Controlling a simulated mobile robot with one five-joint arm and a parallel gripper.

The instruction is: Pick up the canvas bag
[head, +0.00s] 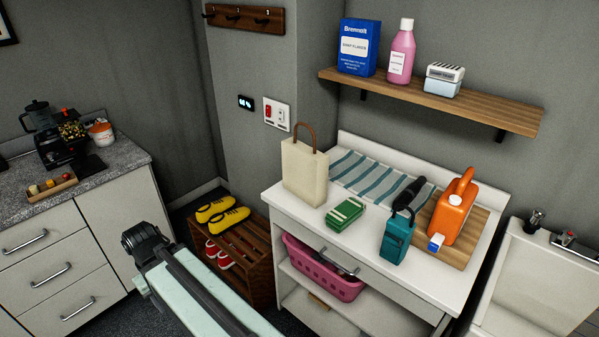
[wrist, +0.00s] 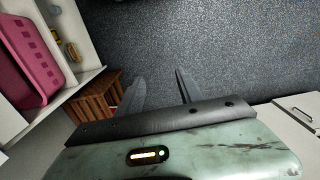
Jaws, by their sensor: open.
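The canvas bag (head: 304,172) is cream with a brown looped handle. It stands upright on the left end of the white changing table (head: 285,203) in the head view. My gripper (wrist: 157,84) shows in the wrist view with its two dark fingers spread apart and nothing between them. It points over the grey carpet. In the head view my arm lies lower left, apart from the bag, and the fingers cannot be made out there. The bag is not in the wrist view.
Beside the bag are a green packet (head: 344,212), a striped towel (head: 365,176), a teal container (head: 397,238) and an orange jug (head: 456,208). A pink basket (head: 322,270) sits below. A wooden shoe crate (head: 259,262) stands left of the table. A shelf (head: 430,98) hangs above.

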